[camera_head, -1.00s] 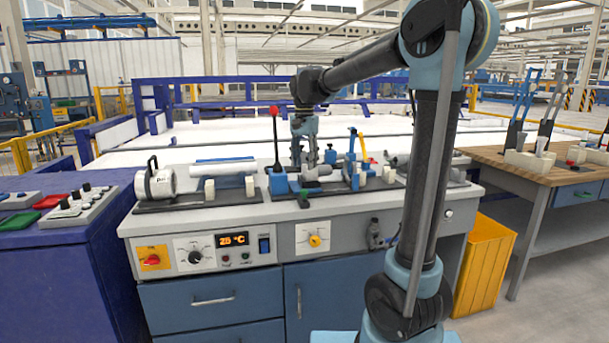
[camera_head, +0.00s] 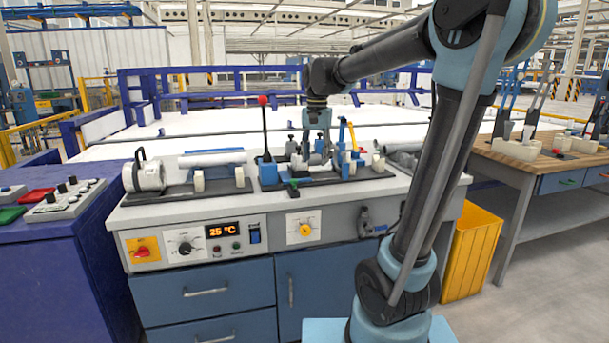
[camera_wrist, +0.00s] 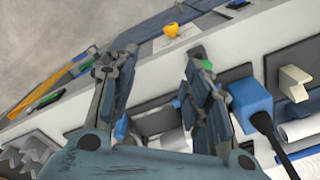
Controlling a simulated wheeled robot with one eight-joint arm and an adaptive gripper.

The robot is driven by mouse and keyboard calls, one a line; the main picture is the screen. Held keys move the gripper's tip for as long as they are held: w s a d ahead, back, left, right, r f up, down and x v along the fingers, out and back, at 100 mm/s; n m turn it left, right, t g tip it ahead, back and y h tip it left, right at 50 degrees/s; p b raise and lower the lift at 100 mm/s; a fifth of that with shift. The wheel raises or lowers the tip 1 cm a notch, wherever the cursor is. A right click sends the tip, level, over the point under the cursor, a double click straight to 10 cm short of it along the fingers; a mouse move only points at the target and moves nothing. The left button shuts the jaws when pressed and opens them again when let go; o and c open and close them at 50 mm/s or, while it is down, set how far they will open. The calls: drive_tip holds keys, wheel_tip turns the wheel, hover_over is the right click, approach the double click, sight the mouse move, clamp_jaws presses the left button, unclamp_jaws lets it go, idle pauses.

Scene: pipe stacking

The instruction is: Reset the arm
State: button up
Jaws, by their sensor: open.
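My gripper (camera_head: 313,150) is over the middle of the workbench, at the clamp station with the red-knobbed lever (camera_head: 263,128). In the wrist view my gripper (camera_wrist: 160,60) shows two fingers spread apart. Nothing is held between them. The bench's front edge and a yellow knob (camera_wrist: 171,29) show beyond the fingertips. A light pipe piece (camera_head: 318,166) lies in the clamp station beneath the gripper; the gripper partly hides it, and I cannot tell whether they touch.
A white pipe (camera_head: 212,158) lies on the left of the bench beside a white cylindrical device (camera_head: 146,176). A blue clamp block (camera_wrist: 250,104) with a black lever stands close to one finger. A yellow bin (camera_head: 470,255) stands on the floor at right.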

drive_tip(key=s+d+f+n+t, duration=0.1)
drive_tip(key=s+d+f+n, duration=0.1)
drive_tip(key=s+d+f, duration=0.6)
drive_tip(key=s+d+f+n, duration=0.2)
drive_tip(key=s+d+f, duration=0.5)
drive_tip(key=s+f, duration=0.6)
drive_tip(key=s, duration=0.3)
drive_tip(key=shift+d+f+n+t, duration=0.25)
drive_tip(key=shift+d+n+t, duration=0.15)
drive_tip(key=shift+w+f, duration=0.2)
drive_tip(key=shift+w, duration=0.2)
